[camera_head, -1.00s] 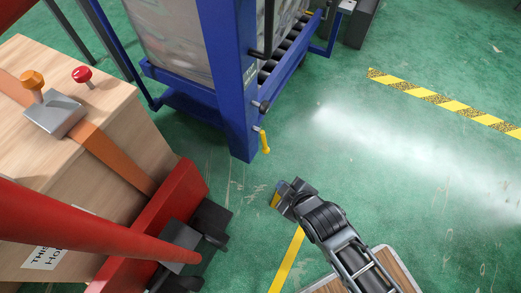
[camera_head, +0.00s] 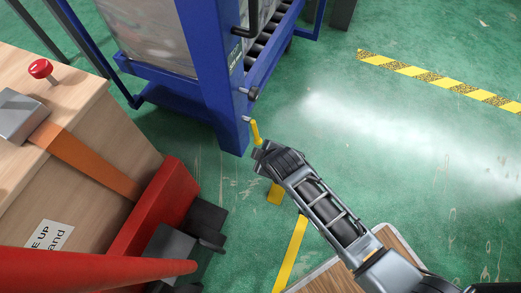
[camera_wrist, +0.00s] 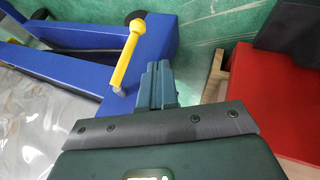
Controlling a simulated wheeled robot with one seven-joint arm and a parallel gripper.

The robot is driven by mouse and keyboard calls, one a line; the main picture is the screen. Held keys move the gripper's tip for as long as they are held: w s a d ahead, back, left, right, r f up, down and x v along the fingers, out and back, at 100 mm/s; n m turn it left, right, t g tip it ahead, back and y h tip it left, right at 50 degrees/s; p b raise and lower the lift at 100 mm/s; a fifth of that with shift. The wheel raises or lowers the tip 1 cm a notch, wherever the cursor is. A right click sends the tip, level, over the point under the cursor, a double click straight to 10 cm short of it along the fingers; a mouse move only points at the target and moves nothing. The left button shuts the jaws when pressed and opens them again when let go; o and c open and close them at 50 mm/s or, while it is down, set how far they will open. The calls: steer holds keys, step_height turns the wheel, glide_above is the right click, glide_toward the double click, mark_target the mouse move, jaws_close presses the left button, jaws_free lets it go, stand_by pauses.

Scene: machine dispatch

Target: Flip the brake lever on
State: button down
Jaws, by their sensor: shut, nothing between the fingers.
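The brake lever (camera_head: 255,131) is a short yellow handle on a small grey pivot at the blue post (camera_head: 213,85), and it hangs down and slightly right in the head view. In the wrist view the yellow lever (camera_wrist: 127,58) stands just left of my fingers, its thick end away from the pivot. My gripper (camera_head: 259,155) is shut and empty, right at the lever's lower end in the head view. In the wrist view my gripper (camera_wrist: 158,78) shows its fingers together beside the lever, with a small gap. Whether they touch it is hard to tell.
A wooden box (camera_head: 75,130) with a red button (camera_head: 40,69) stands at the left, by a red beam (camera_head: 160,210). A black knob (camera_head: 253,93) sits above the lever. Green floor (camera_head: 360,150) with yellow markings is free at the right.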

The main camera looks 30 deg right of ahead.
mark_target(257, 141)
steer(key=shift+w+d+f+b, duration=0.5)
steer(key=shift+w+f+b, duration=0.35)
steer(key=shift+w+f, duration=0.35)
steer(key=shift+w+d+f+b, duration=0.55)
steer(key=shift+w+f+b, duration=0.4)
steer(key=shift+w, duration=0.4)
steer(key=shift+w+d+f+b, duration=0.5)
steer(key=shift+w+f+b, duration=0.3)
steer(key=shift+w+f, duration=0.45)
steer(key=shift+r, duration=0.1)
